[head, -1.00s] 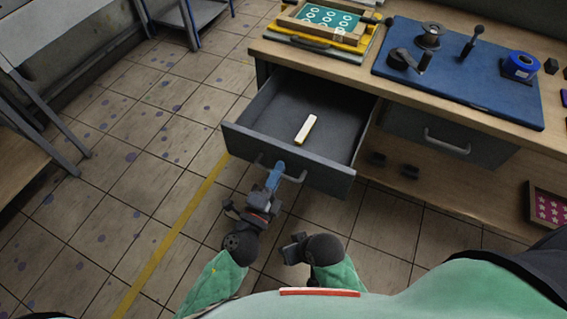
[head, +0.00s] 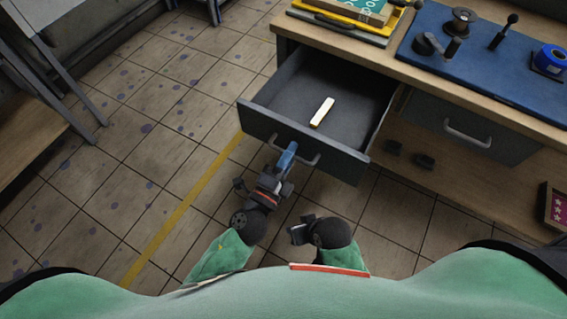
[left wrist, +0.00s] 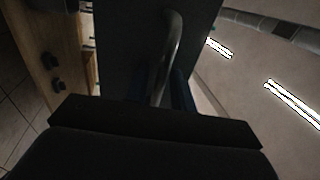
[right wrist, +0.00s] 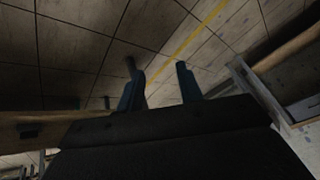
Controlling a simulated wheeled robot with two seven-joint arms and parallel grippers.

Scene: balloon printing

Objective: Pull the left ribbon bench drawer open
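The left bench drawer (head: 300,137) is pulled far out from under the worktop, its grey inside visible from above. My right gripper (head: 303,228) hangs low over the floor, away from the drawer. In the right wrist view its fingers (right wrist: 158,88) stand apart with nothing between.
A second drawer (head: 470,135) to the right is shut. On the worktop are a framed screen (head: 345,15), a blue mat (head: 480,60) with tools, and a blue roll (head: 549,60). A tiled floor with a yellow line (head: 185,207) is free left of the drawer.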

